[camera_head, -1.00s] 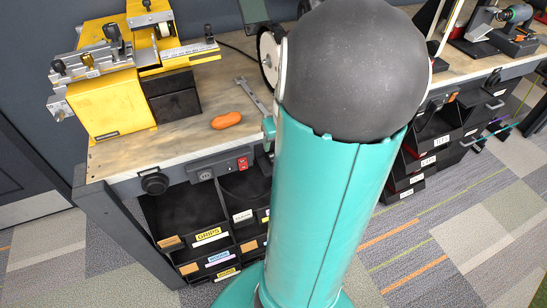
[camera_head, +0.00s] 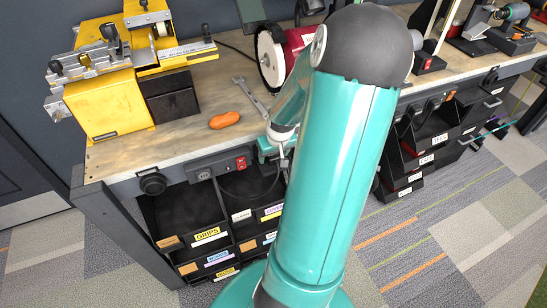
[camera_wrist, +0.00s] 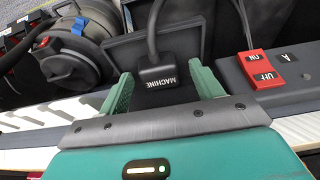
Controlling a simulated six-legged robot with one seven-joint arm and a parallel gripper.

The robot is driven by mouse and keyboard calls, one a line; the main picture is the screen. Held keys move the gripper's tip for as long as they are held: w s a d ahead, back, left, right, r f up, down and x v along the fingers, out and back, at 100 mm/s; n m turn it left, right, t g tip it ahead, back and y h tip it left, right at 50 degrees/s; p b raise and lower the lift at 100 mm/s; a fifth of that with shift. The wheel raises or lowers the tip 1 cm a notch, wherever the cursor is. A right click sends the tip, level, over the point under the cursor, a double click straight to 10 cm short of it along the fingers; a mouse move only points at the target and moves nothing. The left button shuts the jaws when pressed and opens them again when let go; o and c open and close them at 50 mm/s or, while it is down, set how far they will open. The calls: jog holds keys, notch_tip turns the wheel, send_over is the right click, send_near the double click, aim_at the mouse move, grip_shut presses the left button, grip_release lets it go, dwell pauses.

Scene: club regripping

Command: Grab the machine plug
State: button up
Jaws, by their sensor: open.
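The machine plug (camera_wrist: 160,78) is a black block marked MACHINE, with a thick black cable rising from its far side. In the wrist view it sits between the two green fingers of my open gripper (camera_wrist: 163,90), with gaps at its sides. I cannot tell how far below the fingertips it is. In the head view my gripper (camera_head: 272,149) is at the bench's front edge, partly hidden by my arm. The plug cannot be made out there. A dark square frame (camera_wrist: 118,52) lies behind the plug in the wrist view.
A power strip with a red switch (camera_wrist: 263,69) is right of the plug. A round black knob (camera_wrist: 66,66) is at left. On the bench (camera_head: 180,135) are a yellow machine (camera_head: 105,105), an orange object (camera_head: 225,120) and a wrench (camera_head: 252,97). Labelled bins (camera_head: 207,235) sit below.

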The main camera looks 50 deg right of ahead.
jog(key=c, duration=1.1)
